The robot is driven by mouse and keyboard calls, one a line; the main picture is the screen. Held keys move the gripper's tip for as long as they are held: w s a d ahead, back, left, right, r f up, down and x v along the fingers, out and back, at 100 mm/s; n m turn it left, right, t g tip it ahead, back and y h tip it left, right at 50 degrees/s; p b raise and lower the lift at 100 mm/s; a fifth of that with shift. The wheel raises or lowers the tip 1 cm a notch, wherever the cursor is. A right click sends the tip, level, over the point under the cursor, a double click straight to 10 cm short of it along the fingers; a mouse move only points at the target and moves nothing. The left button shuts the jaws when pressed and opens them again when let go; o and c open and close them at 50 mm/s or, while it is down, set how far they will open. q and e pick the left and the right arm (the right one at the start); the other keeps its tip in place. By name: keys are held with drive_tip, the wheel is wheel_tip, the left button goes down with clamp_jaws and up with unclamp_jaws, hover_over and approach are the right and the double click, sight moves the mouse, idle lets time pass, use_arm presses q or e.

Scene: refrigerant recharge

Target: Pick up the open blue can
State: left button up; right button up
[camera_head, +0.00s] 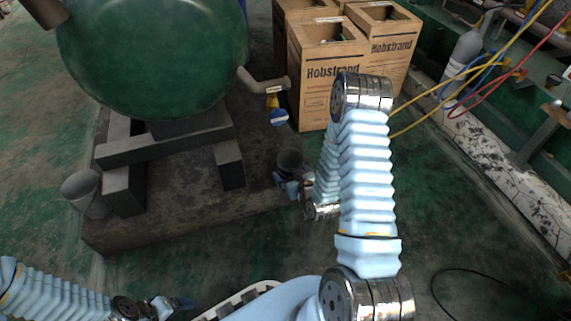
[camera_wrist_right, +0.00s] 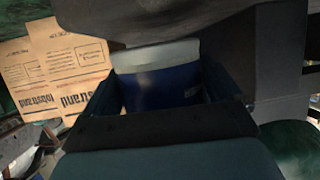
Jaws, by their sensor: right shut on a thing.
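The open can (camera_head: 290,161) stands upright at the front right edge of the dark plinth, its dark open mouth facing up in the head view. In the right wrist view the blue can (camera_wrist_right: 158,92), with a pale upper band, sits between the two fingers. My right gripper (camera_head: 289,181) is shut on the can from the near side. Whether the can's base touches the plinth is hard to tell. My left gripper (camera_head: 178,303) is low at the left, away from the can; its finger opening is too small to judge.
A large green tank (camera_head: 155,55) stands on the plinth (camera_head: 190,225) left of the can. Cardboard boxes (camera_head: 325,70) and a gas cylinder (camera_head: 463,55) stand behind.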

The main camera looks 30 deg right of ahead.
drive_tip(key=shift+s+a, duration=0.2)
drive_tip(key=shift+s, duration=1)
drive_tip(key=shift+s+a, duration=0.15)
drive_tip(key=shift+s, duration=1.05)
idle(0.4)
